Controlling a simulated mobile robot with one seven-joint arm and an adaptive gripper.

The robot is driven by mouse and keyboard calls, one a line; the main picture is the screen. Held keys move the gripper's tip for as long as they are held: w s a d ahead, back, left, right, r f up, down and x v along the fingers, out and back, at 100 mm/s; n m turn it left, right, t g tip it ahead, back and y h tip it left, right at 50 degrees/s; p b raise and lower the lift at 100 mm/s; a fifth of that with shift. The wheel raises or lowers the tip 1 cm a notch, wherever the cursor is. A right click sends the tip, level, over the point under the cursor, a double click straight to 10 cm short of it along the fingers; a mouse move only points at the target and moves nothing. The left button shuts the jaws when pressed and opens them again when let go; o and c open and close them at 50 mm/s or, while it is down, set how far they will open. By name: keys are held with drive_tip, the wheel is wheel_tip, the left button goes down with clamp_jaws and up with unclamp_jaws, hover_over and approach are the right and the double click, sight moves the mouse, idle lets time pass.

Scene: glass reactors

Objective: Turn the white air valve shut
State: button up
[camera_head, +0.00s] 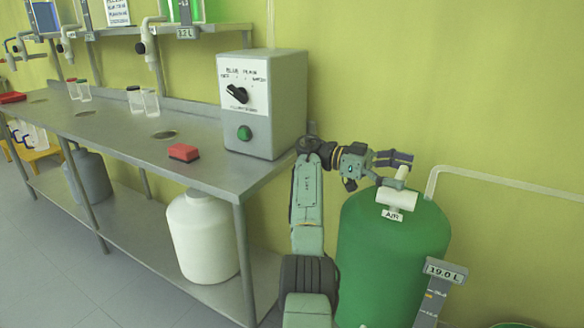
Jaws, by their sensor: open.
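The white air valve (398,198) sits on top of a large green tank (390,262), above a small label reading AIR. A pale stem or handle rises from it, tilted up and to the right. My gripper (402,160) is at the upper end of this handle, its dark fingers pointing right. It is open. The handle's top is partly hidden by the fingers, and I cannot tell whether they touch it.
A steel bench (130,130) runs along the left with a grey control box (270,105), a red block (184,152) and several clear containers. A white jug (203,238) stands below. A white pipe (500,180) runs along the wall. A gauge (437,290) marked 19.0 L stands front right.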

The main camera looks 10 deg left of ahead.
drive_tip(key=shift+f+n+t, duration=0.1)
drive_tip(key=shift+n+t, duration=0.2)
drive_tip(key=shift+t, duration=0.2)
